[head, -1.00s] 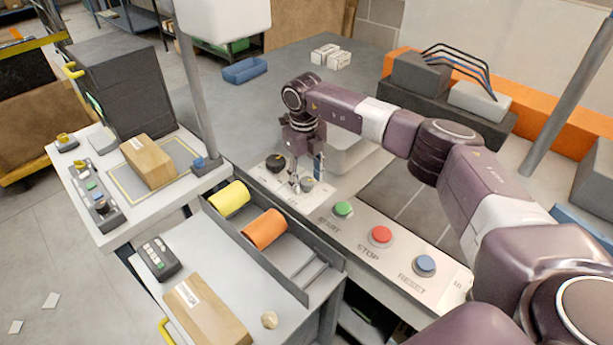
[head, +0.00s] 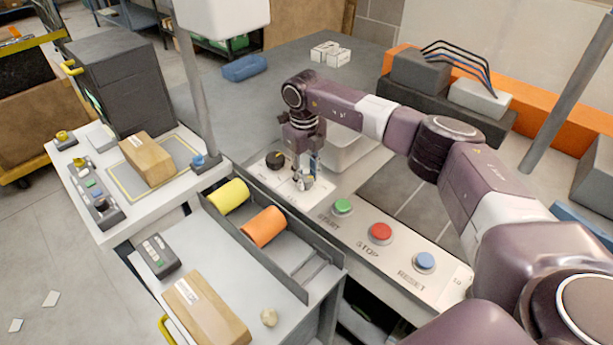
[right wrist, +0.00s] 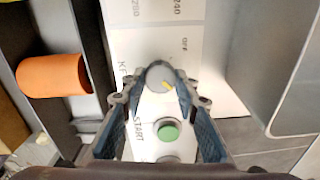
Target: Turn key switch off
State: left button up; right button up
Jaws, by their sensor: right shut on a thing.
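The key switch is a round grey knob with a yellow mark; it shows in the right wrist view (right wrist: 157,75) on a pale panel. The yellow mark lies at the knob's lower right. The printed word OFF is up and to the right of the knob. My right gripper (head: 305,178) points down at the panel, and its two fingers (right wrist: 160,84) are closed on opposite sides of the knob. In the head view the fingers mostly hide the knob. My left gripper is not in view.
A black dial (head: 275,160) is beside the key switch. Green START (head: 343,206), red STOP (head: 380,232) and blue RESET (head: 424,261) buttons line the same panel. A pale bin (head: 350,153) stands close behind the gripper. Yellow (head: 229,198) and orange (head: 265,228) rollers lie in a trough.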

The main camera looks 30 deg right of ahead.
aim_at(308, 178)
jog(key=n+b, duration=0.2)
jog(key=n, duration=0.1)
jog(key=shift+d+f+n, duration=0.1)
jog(key=shift+n, duration=0.3)
jog(key=n+b, duration=0.1)
jog(key=n, duration=0.3)
jog(key=shift+n+b, duration=0.3)
jog(key=shift+b, duration=0.05)
jog(key=n+b, duration=0.1)
jog(key=n, duration=0.3)
jog(key=shift+w+d, duration=0.1)
jog(key=shift+r+n+b, duration=0.2)
jog(key=shift+n+b, duration=0.3)
jog(key=shift+n, duration=1.9)
jog(key=shift+w+t, duration=0.1)
jog(key=shift+t, duration=0.2)
jog(key=o, duration=1.1)
jog(key=shift+o, duration=0.2)
notch_tip(308, 178, up, 12)
jog(key=shift+s, duration=0.3)
